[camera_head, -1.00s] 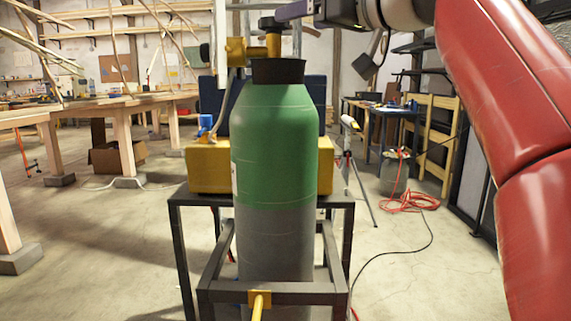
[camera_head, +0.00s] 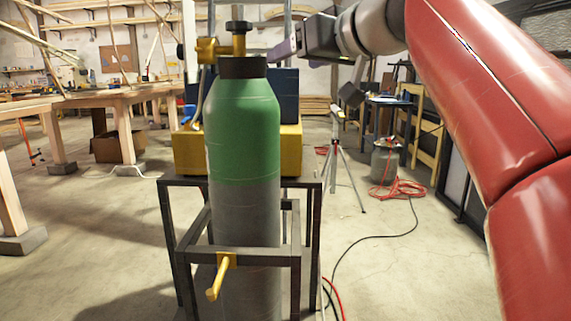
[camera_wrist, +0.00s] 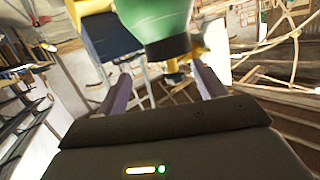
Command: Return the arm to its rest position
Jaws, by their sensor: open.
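My gripper (camera_head: 283,48) is at the top centre of the head view, just right of the valve (camera_head: 238,42) on the green and grey gas cylinder (camera_head: 243,130). Its purple fingers point left towards the valve, with a visible gap between. In the wrist view my gripper (camera_wrist: 160,72) is open, its two fingers spread with nothing held. The cylinder (camera_wrist: 155,18) appears upside down there, its dark collar and valve showing beyond and between the fingertips. My red arm fills the right side of the head view.
The cylinder stands upright in a dark metal frame (camera_head: 240,257) with a yellow handle (camera_head: 217,277). A yellow and blue machine (camera_head: 290,150) is behind it. A tripod (camera_head: 337,160), red hose (camera_head: 398,188) and black cable lie right; wooden tables (camera_head: 120,103) stand left.

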